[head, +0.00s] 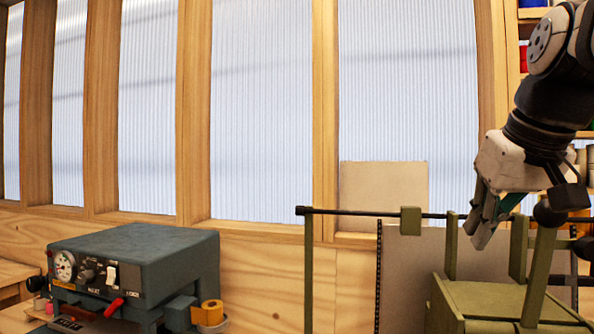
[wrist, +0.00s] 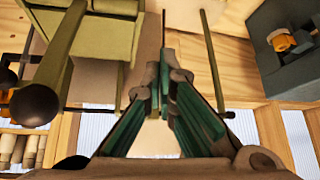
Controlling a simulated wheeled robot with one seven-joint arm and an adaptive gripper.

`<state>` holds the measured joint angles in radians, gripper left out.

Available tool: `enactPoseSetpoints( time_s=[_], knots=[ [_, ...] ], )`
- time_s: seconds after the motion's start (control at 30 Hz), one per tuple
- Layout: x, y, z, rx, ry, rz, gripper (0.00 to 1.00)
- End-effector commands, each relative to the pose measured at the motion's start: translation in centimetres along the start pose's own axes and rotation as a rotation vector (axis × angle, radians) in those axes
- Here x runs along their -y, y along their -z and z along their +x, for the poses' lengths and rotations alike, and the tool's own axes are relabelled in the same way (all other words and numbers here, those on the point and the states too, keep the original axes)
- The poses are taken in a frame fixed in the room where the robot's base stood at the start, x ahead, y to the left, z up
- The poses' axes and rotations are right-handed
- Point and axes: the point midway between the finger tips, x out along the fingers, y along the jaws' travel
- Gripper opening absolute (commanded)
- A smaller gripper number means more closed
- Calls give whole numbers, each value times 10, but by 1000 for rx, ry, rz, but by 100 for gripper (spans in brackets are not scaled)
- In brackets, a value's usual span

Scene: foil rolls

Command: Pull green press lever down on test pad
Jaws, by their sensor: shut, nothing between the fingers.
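The olive-green press (head: 480,300) stands at the lower right of the head view. Its green lever (head: 539,265) rises to a dark ball knob (head: 549,214). In the wrist view the lever (wrist: 60,55) slants at the upper left, with its knob (wrist: 35,104) at the lower end. My gripper (head: 480,240) is shut and empty, pointing down above the press and left of the knob. In the wrist view my gripper's fingers (wrist: 167,80) are to the right of the lever, apart from it. I cannot make out a separate test pad.
A dark horizontal rod (head: 350,212) carries a green block (head: 410,220) beside the press, with a thin green post (head: 309,275) at its left end. A grey-blue machine (head: 150,255) with a gauge and red handle stands at the left, near an orange roll (head: 211,312). Shelves are behind my arm.

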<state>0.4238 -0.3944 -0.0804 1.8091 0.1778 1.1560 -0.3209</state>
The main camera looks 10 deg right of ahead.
Motion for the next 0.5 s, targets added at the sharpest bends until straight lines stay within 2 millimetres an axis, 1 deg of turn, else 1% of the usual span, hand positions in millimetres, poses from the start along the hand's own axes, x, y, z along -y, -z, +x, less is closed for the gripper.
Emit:
enactPoseSetpoints(
  time_s=[0.03, 0.1, 0.2, 0.33, 0.4, 0.5],
  knots=[
    [-21, 20, -18, -25, -22, 18, 0],
    [-45, 43, -39, -59, -45, 26, 0],
    [-75, 67, -65, -98, -78, 33, 0],
    [-105, 87, -90, -133, -114, 33, 0],
    [-115, 94, -99, -145, -128, 32, 0],
    [-122, 99, -106, -155, -137, 29, 0]
  ],
)
